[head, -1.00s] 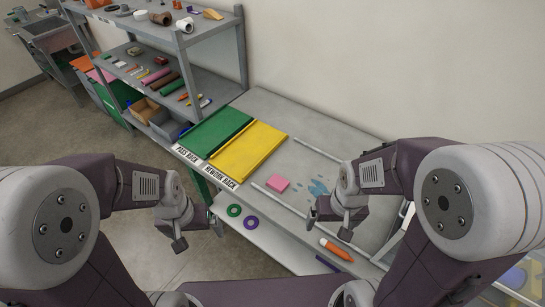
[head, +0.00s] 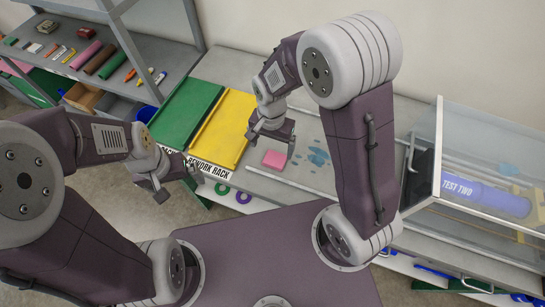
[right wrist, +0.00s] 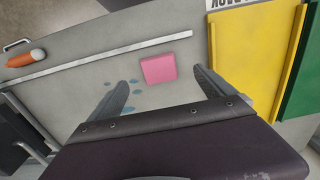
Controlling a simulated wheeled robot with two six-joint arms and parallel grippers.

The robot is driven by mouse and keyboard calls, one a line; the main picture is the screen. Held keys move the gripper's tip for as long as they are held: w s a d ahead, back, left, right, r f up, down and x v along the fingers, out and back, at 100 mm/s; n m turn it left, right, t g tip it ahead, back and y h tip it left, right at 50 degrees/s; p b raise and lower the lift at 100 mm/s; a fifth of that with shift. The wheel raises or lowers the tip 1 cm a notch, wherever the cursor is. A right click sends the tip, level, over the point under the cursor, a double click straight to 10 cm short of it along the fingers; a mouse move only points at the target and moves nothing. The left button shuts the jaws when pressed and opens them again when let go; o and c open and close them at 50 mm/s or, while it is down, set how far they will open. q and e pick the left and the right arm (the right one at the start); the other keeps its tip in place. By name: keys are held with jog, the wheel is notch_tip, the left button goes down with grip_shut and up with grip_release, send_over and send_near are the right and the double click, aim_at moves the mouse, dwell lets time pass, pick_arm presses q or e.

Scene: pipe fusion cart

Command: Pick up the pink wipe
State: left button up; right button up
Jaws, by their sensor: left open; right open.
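The pink wipe (head: 274,159) is a small flat pink block lying on the grey bench top, beside some blue wet spots (head: 317,156). It also shows in the right wrist view (right wrist: 158,69), ahead of and between the two fingers. My right gripper (head: 270,147) is open and empty, just above and behind the wipe in the head view, not touching it as far as I can tell. Its fingers show in the right wrist view (right wrist: 160,90). My left gripper (head: 176,188) is open and empty, off the bench's front edge at the left.
A yellow tray (head: 224,128) and a green tray (head: 186,112) lie left of the wipe. A clear case with a blue "TEST TWO" cylinder (head: 485,194) stands at the right. A metal rail (head: 290,184) runs in front of the wipe. Shelves stand at back left.

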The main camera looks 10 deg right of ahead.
send_over(273, 161)
jog(key=f, duration=0.4)
jog(key=shift+s+f, duration=0.15)
jog(key=shift+s, duration=0.05)
jog(key=f, duration=0.4)
jog(key=shift+w+f+p, duration=0.2)
jog(key=shift+f+p, duration=0.05)
jog(key=shift+p, duration=0.1)
jog(key=c, duration=1.4)
